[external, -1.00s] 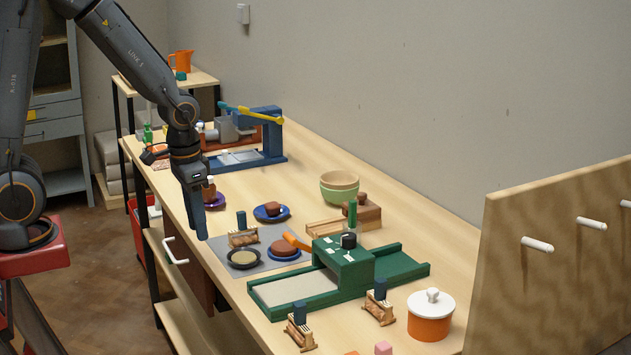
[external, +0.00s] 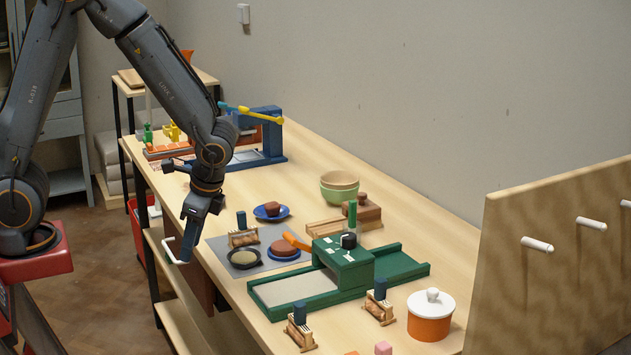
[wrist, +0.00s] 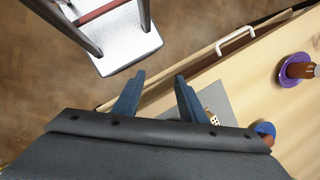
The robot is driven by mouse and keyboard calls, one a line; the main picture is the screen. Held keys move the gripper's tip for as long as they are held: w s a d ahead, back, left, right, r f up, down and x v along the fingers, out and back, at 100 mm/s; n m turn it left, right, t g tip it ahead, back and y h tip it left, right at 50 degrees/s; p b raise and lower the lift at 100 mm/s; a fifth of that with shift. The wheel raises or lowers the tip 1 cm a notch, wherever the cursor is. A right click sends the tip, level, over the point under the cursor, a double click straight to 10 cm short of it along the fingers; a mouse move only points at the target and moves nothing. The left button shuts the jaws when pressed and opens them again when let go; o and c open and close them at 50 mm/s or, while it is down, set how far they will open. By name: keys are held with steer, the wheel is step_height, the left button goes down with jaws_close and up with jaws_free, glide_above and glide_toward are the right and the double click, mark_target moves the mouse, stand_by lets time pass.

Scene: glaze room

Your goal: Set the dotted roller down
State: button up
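My gripper (external: 184,250) hangs low by the front edge of the worktable (external: 400,240), left of the grey mat. In the wrist view its two blue fingers (wrist: 160,76) stand apart with nothing between them. A blue-handled roller (external: 243,230) is upright in a small wooden holder on the mat's back left, to the right of my gripper. Two similar rollers stand in holders near the front right, one here (external: 300,315) and one here (external: 380,291). I cannot tell which is the dotted one. A small dotted piece (wrist: 211,117) shows past the right finger in the wrist view.
A white handle (wrist: 236,39) juts from the table front near my gripper.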

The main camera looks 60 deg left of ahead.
mark_target(243, 215)
steer(key=w+m+y, duration=0.3)
steer(key=w, duration=0.1)
steer(key=w+m+y+b, duration=0.1)
steer(key=w+m+y, duration=0.2)
steer(key=w+m, duration=0.1)
steer(key=shift+a+r+y, duration=0.1)
steer(key=shift+r+y, duration=0.1)
steer(key=shift+y, duration=0.1)
steer(key=w+d+r+m+y, duration=0.1)
steer(key=w, duration=0.1)
steer(key=w+d+m+t+y, duration=0.1)
steer(key=w, duration=0.1)
steer(key=w+d+r+m+t+y+b, duration=0.1)
steer(key=w+m+y, duration=0.1)
steer(key=w, duration=0.1)
steer(key=shift+r, duration=0.35)
steer(key=p+x, duration=0.1)
steer(key=x, duration=0.1)
steer(key=p+x, duration=0.1)
steer(key=x, duration=0.2)
steer(key=p+x, duration=0.1)
steer(key=x, duration=0.1)
steer(key=shift+s+a+r, duration=0.2)
steer(key=shift+s+a, duration=0.05)
steer(key=shift+a, duration=0.2)
jaws_close()
